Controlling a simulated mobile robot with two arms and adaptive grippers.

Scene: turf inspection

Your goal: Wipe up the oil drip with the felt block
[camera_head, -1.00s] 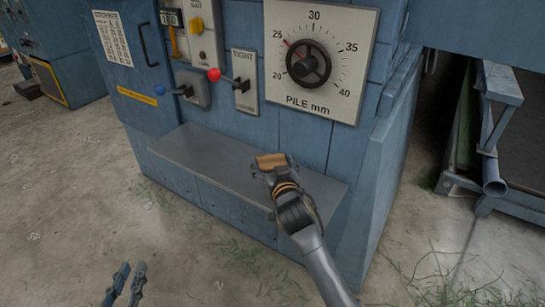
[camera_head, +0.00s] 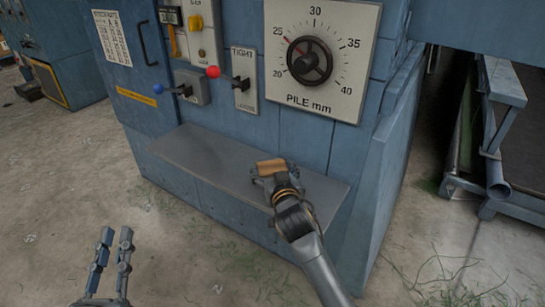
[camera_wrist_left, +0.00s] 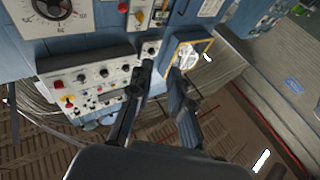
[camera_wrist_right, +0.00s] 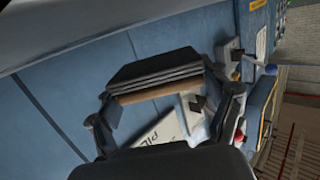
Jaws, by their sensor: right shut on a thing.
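The felt block, tan in the head view (camera_head: 271,167), is held in my right gripper (camera_head: 268,176) above the grey metal ledge (camera_head: 200,155). In the right wrist view the block (camera_wrist_right: 155,70) shows dark layers over a brown strip, between the fingers of my right gripper (camera_wrist_right: 165,110). Whether it touches the ledge cannot be told. My left gripper (camera_head: 115,238) is open and empty, over the floor at the lower left; its spread fingers also show in the left wrist view (camera_wrist_left: 160,75). I cannot make out an oil drip in any view.
A blue machine cabinet (camera_head: 290,130) stands behind the ledge. It carries a pile dial (camera_head: 310,61), a red-knobbed lever (camera_head: 214,72) and a blue-knobbed lever (camera_head: 158,89). A metal frame with a pipe (camera_head: 497,180) stands at the right. The concrete floor at the left is clear.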

